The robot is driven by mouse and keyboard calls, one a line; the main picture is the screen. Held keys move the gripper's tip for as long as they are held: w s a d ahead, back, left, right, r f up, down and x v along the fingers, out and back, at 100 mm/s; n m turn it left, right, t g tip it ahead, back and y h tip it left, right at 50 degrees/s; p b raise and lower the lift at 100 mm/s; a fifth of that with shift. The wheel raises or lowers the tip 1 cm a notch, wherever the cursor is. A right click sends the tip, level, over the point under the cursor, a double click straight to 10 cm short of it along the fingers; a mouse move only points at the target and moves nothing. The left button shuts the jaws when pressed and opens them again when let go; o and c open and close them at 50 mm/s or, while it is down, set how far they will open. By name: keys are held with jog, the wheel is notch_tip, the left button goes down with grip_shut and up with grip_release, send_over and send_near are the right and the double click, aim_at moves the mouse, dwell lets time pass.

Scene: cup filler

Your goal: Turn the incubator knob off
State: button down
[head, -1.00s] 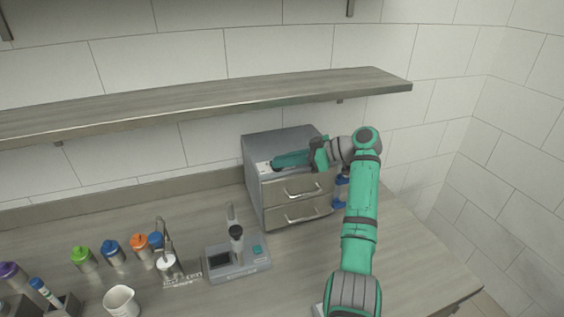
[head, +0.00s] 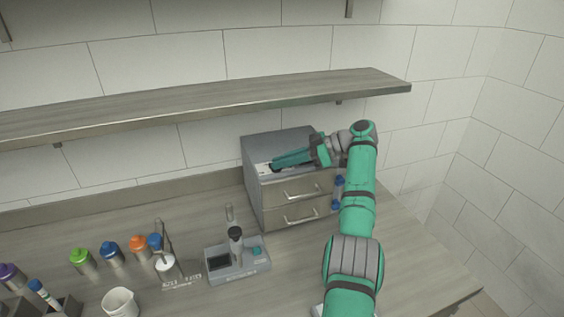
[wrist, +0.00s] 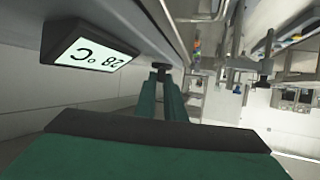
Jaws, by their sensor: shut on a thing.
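The incubator (head: 268,192) is a grey box with a pale front panel and two drawers, standing against the back wall in the head view. My gripper (head: 274,166) reaches across its upper front from the right. In the wrist view my gripper's green fingers (wrist: 161,80) are closed around a small dark knob (wrist: 158,66) on the incubator's front. The fingers hide most of the knob, so its pointer cannot be read. A display (wrist: 98,54) beside it shows 28 °C, upside down in this view. In the head view the arm covers the knob.
A shelf (head: 200,108) runs along the wall above the incubator. A white cup (head: 120,303) and several colour-capped bottles are at the left. Counter between incubator and bottles is mostly clear.

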jog(key=shift+a+f, duration=0.15)
jog(key=shift+f, duration=0.05)
jog(key=c, duration=1.8)
grip_release()
jog(key=shift+w, duration=0.1)
jog(key=shift+c, duration=0.2)
jog(key=shift+r, duration=0.1)
